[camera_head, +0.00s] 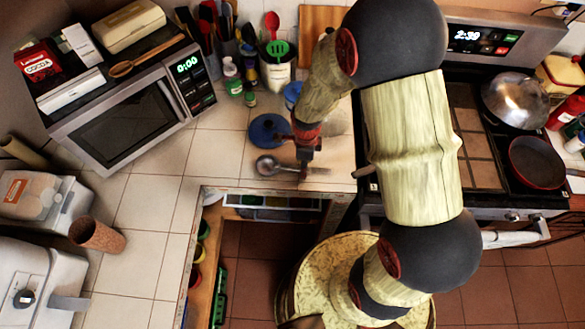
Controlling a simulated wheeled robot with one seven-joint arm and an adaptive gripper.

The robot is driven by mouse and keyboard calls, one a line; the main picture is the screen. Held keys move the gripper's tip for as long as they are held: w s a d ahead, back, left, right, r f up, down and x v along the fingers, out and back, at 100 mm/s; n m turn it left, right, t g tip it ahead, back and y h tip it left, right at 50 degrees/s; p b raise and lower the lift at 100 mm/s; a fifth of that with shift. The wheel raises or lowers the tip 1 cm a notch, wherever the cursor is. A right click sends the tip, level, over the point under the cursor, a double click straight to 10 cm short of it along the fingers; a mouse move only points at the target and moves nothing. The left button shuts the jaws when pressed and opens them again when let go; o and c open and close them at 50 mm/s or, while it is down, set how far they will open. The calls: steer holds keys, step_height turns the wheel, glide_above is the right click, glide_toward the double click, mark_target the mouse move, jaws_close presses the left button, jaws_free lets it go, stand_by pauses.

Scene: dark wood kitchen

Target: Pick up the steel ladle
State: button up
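The steel ladle (267,166) lies on the tiled counter near its front edge, with its round bowl to the left and its thin handle running right. My gripper (303,173) reaches down from my arm at the ladle's handle, just right of the bowl. The fingers look small and dark and overlap the handle. I cannot tell whether they touch it, or whether they are open or shut. Part of the handle is hidden behind the gripper.
A blue round lid (268,129) lies just behind the ladle. A utensil pot (277,70) and small bottles (232,78) stand farther back. A microwave (135,105) is at left, the stove (478,135) at right. Tiles left of the ladle are clear.

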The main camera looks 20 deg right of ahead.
steer(key=shift+f, duration=0.25)
steer(key=shift+c, duration=1.2)
jaws_close()
